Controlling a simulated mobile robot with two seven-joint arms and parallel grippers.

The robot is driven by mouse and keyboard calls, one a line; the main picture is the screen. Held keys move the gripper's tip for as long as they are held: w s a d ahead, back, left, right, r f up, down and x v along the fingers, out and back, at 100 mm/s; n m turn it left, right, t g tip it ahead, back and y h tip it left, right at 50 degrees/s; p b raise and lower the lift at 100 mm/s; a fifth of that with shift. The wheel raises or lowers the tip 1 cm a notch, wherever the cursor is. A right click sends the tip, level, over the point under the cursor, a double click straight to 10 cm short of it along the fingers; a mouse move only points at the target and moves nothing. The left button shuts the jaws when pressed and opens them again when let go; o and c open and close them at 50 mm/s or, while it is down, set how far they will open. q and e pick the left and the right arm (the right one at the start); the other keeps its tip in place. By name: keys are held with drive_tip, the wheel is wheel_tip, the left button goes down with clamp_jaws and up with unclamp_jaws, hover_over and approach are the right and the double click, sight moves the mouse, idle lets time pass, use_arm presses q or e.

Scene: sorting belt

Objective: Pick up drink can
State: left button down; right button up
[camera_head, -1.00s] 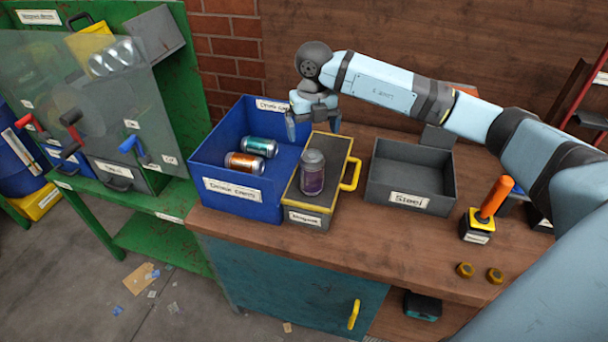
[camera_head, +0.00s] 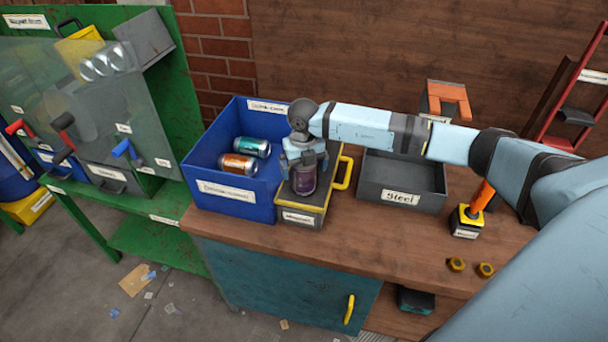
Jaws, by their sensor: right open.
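A purple drink can (camera_head: 304,184) stands upright on the dark top of the magnet box (camera_head: 301,217), which has yellow edges and a yellow handle. My right gripper (camera_head: 305,172) is open and points down over this can, with its fingers at the can's upper sides. The gripper hides the can's top, and I cannot tell whether the fingers touch it. A teal can (camera_head: 251,147) and an orange can (camera_head: 238,165) lie on their sides in the blue drink cans bin (camera_head: 228,200). My left gripper is not in view.
A grey bin labelled Steel (camera_head: 403,198) stands right of the magnet box. The bench front (camera_head: 350,237) is clear. A green stand with levers (camera_head: 135,228) is at left.

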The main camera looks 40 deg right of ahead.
drive_tip(key=c, duration=1.1)
drive_tip(key=shift+r, duration=0.1)
